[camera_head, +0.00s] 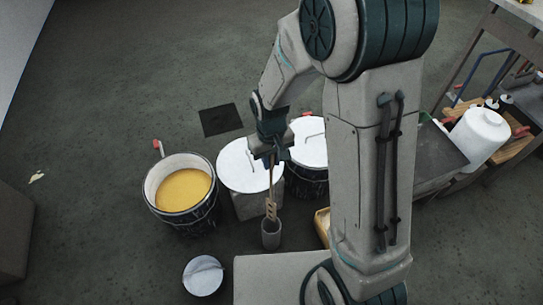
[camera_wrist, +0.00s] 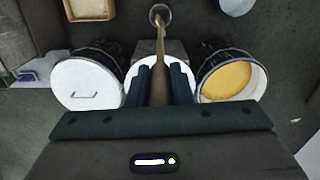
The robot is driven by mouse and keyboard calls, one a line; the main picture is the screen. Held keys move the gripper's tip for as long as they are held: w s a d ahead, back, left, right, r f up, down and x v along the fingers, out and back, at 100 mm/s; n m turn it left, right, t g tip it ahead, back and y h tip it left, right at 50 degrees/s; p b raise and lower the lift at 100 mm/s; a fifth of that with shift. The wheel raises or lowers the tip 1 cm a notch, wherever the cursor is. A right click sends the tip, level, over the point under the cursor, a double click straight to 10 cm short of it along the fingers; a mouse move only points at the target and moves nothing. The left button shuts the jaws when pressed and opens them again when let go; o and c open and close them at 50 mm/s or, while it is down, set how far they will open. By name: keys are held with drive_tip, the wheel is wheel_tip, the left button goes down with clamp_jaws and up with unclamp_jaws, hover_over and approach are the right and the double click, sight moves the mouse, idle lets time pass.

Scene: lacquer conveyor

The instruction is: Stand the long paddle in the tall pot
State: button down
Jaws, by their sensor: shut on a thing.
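The long paddle (camera_head: 271,190) is a thin wooden stick with a slotted lower end. My gripper (camera_head: 269,152) is shut on its upper part and holds it nearly upright. The tall pot (camera_head: 270,234) is a narrow grey cylinder on the floor below. The paddle's lower end is at the pot's mouth; I cannot tell how far inside it is. In the wrist view, the paddle (camera_wrist: 160,55) runs from between my fingers (camera_wrist: 160,82) to the pot (camera_wrist: 159,14), where its far end overlaps the opening.
An open bucket of yellow liquid (camera_head: 184,190) stands left of the pot. A white round lid (camera_head: 247,166) on a grey block and a lidded bucket (camera_head: 308,150) stand behind. A round white lid (camera_head: 203,276) lies in front. A cart with a white jug (camera_head: 480,135) is at right.

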sight(271, 202)
drive_tip(key=shift+f+b, duration=9.1)
drive_tip(key=shift+f, duration=3.05)
drive_tip(key=c, duration=1.2)
unclamp_jaws()
wheel_tip(271, 202, up, 14)
drive_tip(key=p, duration=0.5)
drive_tip(key=shift+w+f, duration=0.1)
drive_tip(key=shift+w, duration=0.05)
